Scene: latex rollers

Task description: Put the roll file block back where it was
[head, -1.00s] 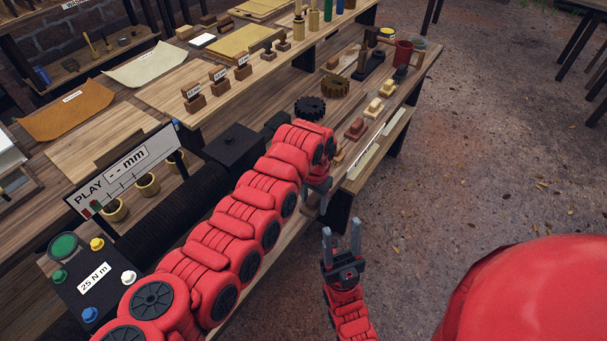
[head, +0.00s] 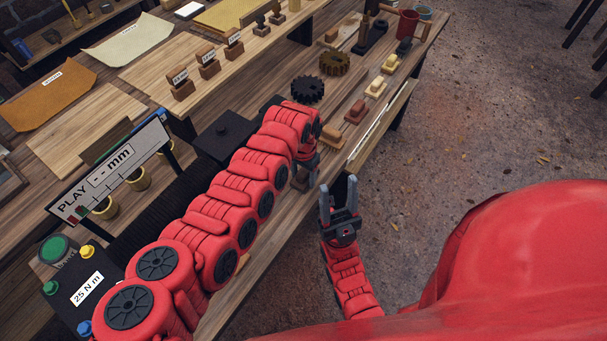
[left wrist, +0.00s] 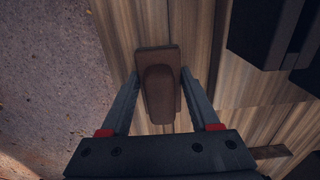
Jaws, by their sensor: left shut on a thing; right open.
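A brown block with a rounded, raised top (left wrist: 158,92) lies between the fingers of my left gripper (left wrist: 160,95), which is shut on it. In the head view my left gripper (head: 303,172) points down at the front edge of the long wooden bench (head: 262,245), and the block is mostly hidden by the fingers. I cannot tell whether the block touches the bench top. A row of similar blocks runs along the bench beyond it: an orange-brown one (head: 331,136), a reddish one (head: 356,111) and a cream one (head: 376,88). My right gripper (head: 338,195) is open and empty beside the bench.
A black gear (head: 307,89) and a brown gear (head: 334,63) are behind the row. A dark box (head: 224,138), a "PLAY -- mm" sign (head: 112,170) and a button panel (head: 80,285) stand left of my arm. Labelled blocks (head: 208,63) stand farther back. Bare floor is on the right.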

